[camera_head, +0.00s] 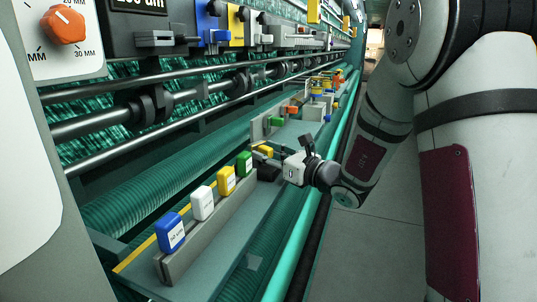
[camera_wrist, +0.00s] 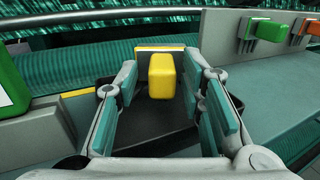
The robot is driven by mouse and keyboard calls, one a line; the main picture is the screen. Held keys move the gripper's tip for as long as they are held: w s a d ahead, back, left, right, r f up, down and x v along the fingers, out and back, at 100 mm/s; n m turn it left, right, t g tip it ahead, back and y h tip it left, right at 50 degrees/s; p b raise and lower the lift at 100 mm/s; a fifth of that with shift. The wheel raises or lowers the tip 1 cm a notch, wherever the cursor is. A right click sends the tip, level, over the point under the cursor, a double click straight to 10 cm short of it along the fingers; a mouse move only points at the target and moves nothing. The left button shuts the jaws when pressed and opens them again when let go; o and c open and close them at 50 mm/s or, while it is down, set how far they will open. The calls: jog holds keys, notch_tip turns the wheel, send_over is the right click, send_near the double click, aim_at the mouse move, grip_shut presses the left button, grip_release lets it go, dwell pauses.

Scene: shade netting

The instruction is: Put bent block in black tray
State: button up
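A yellow block (camera_wrist: 161,78) stands between the fingers of my gripper (camera_wrist: 160,72) in the wrist view; a thin yellow strip shows behind it. In the head view a yellow block (camera_head: 265,150) shows just past my gripper (camera_head: 272,158). I cannot tell for sure that it is the bent block. My gripper is open, with a visible gap on each side of the block. A dark, flat surface (camera_wrist: 150,128), likely the black tray, lies below the block and between the fingers. In the head view a dark piece (camera_head: 268,173) sits under my gripper, partly hidden.
A grey rail holds blue (camera_head: 170,233), white (camera_head: 202,204), yellow (camera_head: 226,181) and green (camera_head: 244,164) labelled blocks. Farther along are a green block (camera_head: 277,122) and an orange block (camera_head: 293,109). A teal pipe (camera_head: 297,240) edges the shelf.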

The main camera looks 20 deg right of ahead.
jog(key=shift+d+r, duration=0.1)
jog(key=shift+r, duration=0.05)
jog(key=shift+s+d, duration=0.15)
jog(key=shift+d, duration=0.05)
jog(key=v, duration=1.2)
jog(key=s+a+n+g+y, duration=0.2)
jog(key=s+a+n+g, duration=1)
jog(key=s+a+n, duration=0.5)
jog(key=s+d+f+n+g+h, duration=0.2)
jog(key=s+n+h, duration=0.3)
jog(key=s, duration=0.5)
jog(key=s+d+n+t+h, duration=0.2)
jog(key=d+n+h, duration=0.4)
jog(key=d, duration=0.4)
jog(key=shift+s+d+n+h, duration=0.25)
jog(key=shift+s+n+h, duration=0.05)
jog(key=shift+s+n, duration=0.45)
